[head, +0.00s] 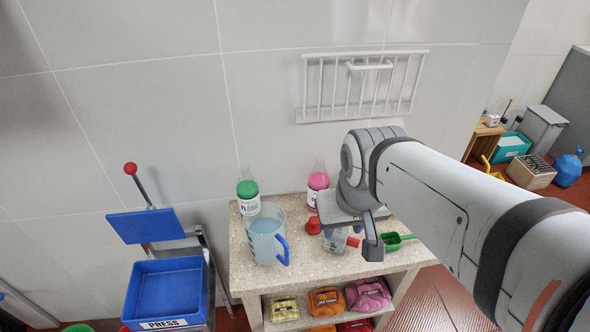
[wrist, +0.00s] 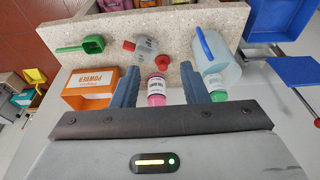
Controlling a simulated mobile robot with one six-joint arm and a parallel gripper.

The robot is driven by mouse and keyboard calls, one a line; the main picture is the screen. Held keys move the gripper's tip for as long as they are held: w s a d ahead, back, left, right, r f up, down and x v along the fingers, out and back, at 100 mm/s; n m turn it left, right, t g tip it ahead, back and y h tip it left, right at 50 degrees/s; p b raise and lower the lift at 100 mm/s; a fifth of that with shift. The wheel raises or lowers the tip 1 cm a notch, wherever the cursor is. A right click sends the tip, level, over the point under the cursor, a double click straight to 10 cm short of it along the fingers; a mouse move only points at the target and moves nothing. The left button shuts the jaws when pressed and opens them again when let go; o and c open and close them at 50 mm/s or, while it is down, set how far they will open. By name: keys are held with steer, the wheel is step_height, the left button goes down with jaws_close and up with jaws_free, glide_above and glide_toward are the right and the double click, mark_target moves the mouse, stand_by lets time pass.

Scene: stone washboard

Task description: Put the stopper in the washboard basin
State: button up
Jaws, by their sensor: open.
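A small red piece (head: 313,225), which may be the stopper, stands on the speckled stone top (head: 300,262). It also shows in the wrist view (wrist: 162,62), just beyond the pink-capped bottle and between my fingertips. I cannot tell for sure that it is the stopper. No washboard basin can be made out in either view. My gripper (head: 362,228) is over the back part of the stone top; in the wrist view my gripper (wrist: 160,68) is open and holds nothing. My arm hides part of the stone top's right side.
On the top are a blue-handled jug (head: 265,240), a green-capped bottle (head: 248,197), a pink-capped bottle (head: 317,188), a clear red-capped bottle (head: 336,240) and a green scoop (head: 392,241). An orange box (wrist: 92,88) shows in the wrist view. A blue tray (head: 166,287) stands left.

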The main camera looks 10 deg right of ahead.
steer(key=shift+o, duration=0.6)
steer(key=w+d+f+m+h+b, duration=0.1)
steer(key=w+f+m+b, duration=0.1)
steer(key=w+f+b, duration=0.4)
steer(key=w+f, duration=0.4)
steer(key=w, duration=0.1)
steer(key=shift+f+t, duration=0.25)
steer(key=shift+t, duration=0.05)
steer(key=m+b, duration=0.1)
steer(key=b, duration=0.3)
glide_toward(314, 219)
steer(key=shift+t, duration=0.3)
steer(key=x, duration=0.5)
steer(key=shift+s+f, duration=0.25)
steer(key=shift+s, duration=0.1)
steer(key=shift+b+x, duration=0.35)
steer(key=shift+x, duration=2.4)
steer(key=shift+w, duration=0.1)
steer(key=shift+c, duration=0.4)
steer(key=c, duration=0.6)
steer(key=shift+r, duration=0.1)
